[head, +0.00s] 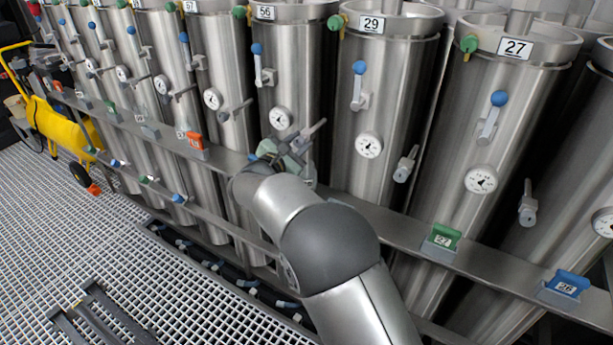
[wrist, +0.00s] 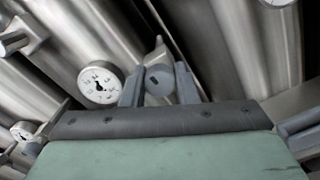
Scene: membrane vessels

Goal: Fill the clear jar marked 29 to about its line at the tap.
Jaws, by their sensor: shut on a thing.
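The steel vessel marked 29 (head: 375,80) stands right of centre in the head view, with its grey tap (head: 405,166) at its lower right. My gripper (head: 297,150) is left of it, close to the tap (head: 315,130) on the vessel marked 56 (head: 288,75). In the wrist view my gripper (wrist: 160,88) is shut on a grey round-ended part (wrist: 159,79) beside a gauge; I cannot tell for sure whether this is the tap. No clear jar marked 29 can be made out in either view; my arm hides part of the rail.
The vessel marked 27 (head: 505,110) stands at the right. A steel rail (head: 400,228) runs in front of the vessels, with a green tag (head: 441,239) and a blue tag (head: 566,286). Blue-knobbed levers and gauges stick out. Grating floor (head: 90,215) is open at left, with a yellow cart (head: 62,125).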

